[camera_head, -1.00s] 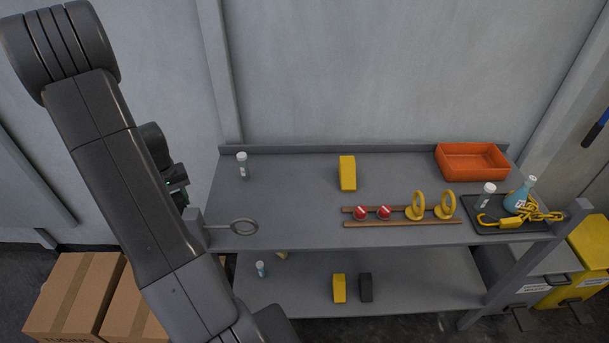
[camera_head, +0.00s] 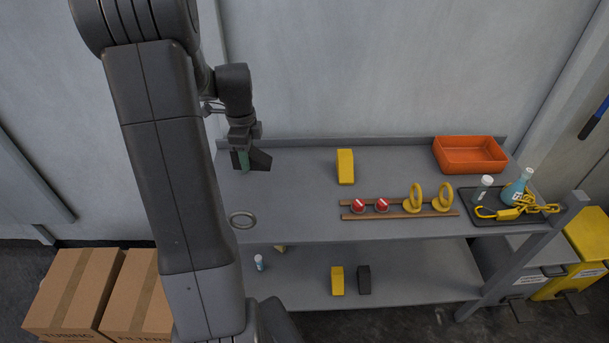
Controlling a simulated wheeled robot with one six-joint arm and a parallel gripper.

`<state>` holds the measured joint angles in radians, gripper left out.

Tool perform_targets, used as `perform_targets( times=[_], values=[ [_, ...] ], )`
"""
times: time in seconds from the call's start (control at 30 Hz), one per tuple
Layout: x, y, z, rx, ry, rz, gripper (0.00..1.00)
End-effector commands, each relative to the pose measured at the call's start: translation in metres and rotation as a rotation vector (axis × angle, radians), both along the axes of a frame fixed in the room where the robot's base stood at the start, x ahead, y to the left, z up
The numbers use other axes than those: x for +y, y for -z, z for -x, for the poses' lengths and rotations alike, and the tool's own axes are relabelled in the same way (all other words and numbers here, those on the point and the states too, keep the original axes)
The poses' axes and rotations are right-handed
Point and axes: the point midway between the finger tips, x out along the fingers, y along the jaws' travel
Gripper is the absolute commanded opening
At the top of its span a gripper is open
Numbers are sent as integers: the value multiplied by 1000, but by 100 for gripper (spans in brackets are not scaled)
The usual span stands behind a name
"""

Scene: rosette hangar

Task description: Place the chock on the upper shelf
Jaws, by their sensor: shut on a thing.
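My gripper (camera_head: 246,161) is over the left end of the upper shelf (camera_head: 300,192), pointing down. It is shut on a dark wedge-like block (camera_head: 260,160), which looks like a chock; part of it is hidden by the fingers. I cannot tell whether the block touches the shelf. A yellow chock-like block (camera_head: 345,167) stands upright at the middle of the upper shelf. Another yellow block (camera_head: 337,281) and a dark block (camera_head: 364,280) stand side by side on the lower shelf (camera_head: 420,273).
Wooden rails (camera_head: 400,213) with red knobs and yellow rings lie right of centre. An orange bin (camera_head: 470,155) and a dark tray (camera_head: 483,218) with a flask and chain fill the right end. A metal ring (camera_head: 242,220) is at the front left.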

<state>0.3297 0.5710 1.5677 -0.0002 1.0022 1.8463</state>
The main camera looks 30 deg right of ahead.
Motion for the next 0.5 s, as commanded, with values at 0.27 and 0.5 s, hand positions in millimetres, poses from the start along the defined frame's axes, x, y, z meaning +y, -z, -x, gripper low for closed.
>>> perform_targets(
  times=[0.27, 0.5],
  values=[
    [-59, -32, 43, -3, 694, 1, 14],
    [-90, -51, 74, -2, 1134, 0, 14]
  ],
)
